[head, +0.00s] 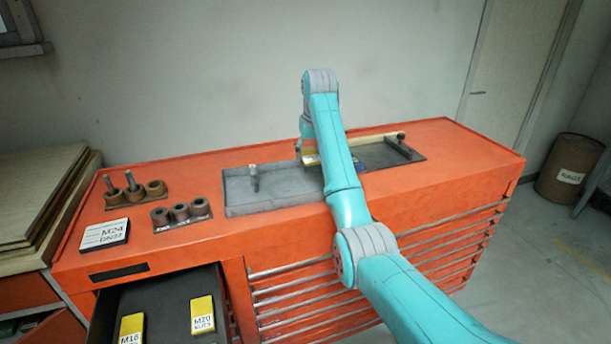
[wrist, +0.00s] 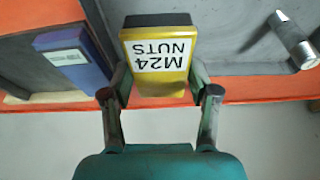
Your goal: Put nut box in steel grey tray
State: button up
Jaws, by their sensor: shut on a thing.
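My gripper (wrist: 160,88) is shut on a yellow nut box (wrist: 158,62) with a black end and a white label reading "M24 NUTS". In the head view my arm hides most of the gripper and the box. The steel grey tray (head: 288,188) lies on the orange cabinet top. It also shows in the wrist view (wrist: 236,42), beyond and to the right of the box. The box appears above the tray area; its exact height and any contact are unclear.
A metal bolt (head: 254,177) stands in the grey tray. A darker tray (head: 378,155) lies to its right, with a blue box (wrist: 72,60) in it. Nut holders (head: 181,214) and an M24 sign (head: 105,233) are at left. An open drawer (head: 165,291) holds yellow boxes.

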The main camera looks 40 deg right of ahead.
jog(key=shift+a+f, duration=0.1)
jog(key=shift+f, duration=3.35)
jog(key=shift+f, duration=0.1)
jog(key=o, duration=1.6)
